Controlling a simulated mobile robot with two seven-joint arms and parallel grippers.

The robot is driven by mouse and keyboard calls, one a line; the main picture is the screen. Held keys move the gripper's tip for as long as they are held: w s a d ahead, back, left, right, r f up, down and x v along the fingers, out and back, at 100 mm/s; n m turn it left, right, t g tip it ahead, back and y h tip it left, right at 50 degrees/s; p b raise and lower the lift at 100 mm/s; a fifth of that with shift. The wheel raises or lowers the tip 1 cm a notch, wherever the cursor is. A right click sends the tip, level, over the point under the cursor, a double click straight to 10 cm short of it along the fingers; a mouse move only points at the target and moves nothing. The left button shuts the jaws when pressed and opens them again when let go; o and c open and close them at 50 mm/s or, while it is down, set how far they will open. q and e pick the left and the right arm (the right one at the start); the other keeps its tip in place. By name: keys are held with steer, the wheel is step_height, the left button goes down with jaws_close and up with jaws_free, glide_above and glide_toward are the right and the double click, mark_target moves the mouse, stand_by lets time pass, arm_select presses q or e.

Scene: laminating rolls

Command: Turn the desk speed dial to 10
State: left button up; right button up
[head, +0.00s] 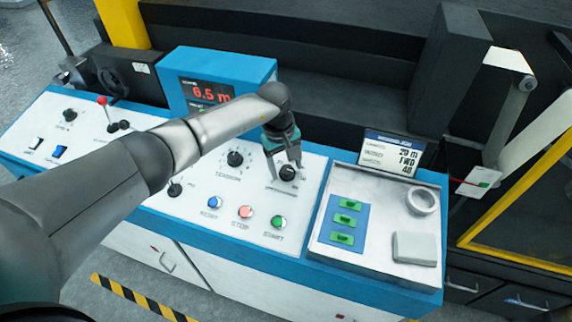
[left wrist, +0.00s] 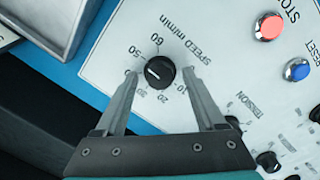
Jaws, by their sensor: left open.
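The speed dial (head: 288,172) is a black round knob on the white desk panel, labelled "SPEED m/min" in the left wrist view (left wrist: 160,72). Its white mark points left in that view, between the 50 and 30 labels; the left finger hides the label there. The 10 label lies at its lower right, beside the right finger. My left gripper (head: 286,173) is open above the dial. In the left wrist view its fingertips (left wrist: 159,74) stand on either side of the knob; I cannot tell whether they touch it. My right gripper is out of view.
The tension dial (head: 235,158) is to the left. Blue, red and green buttons (head: 245,212) lie in front. A tray (head: 324,240) with green-labelled items, a tape roll (head: 422,201) and a white block is to the right. A small screen (head: 393,152) reads 40 on its bottom line.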

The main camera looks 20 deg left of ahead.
arm_select(q)
steer(key=shift+c, duration=0.3)
jaws_close()
stand_by(0.5)
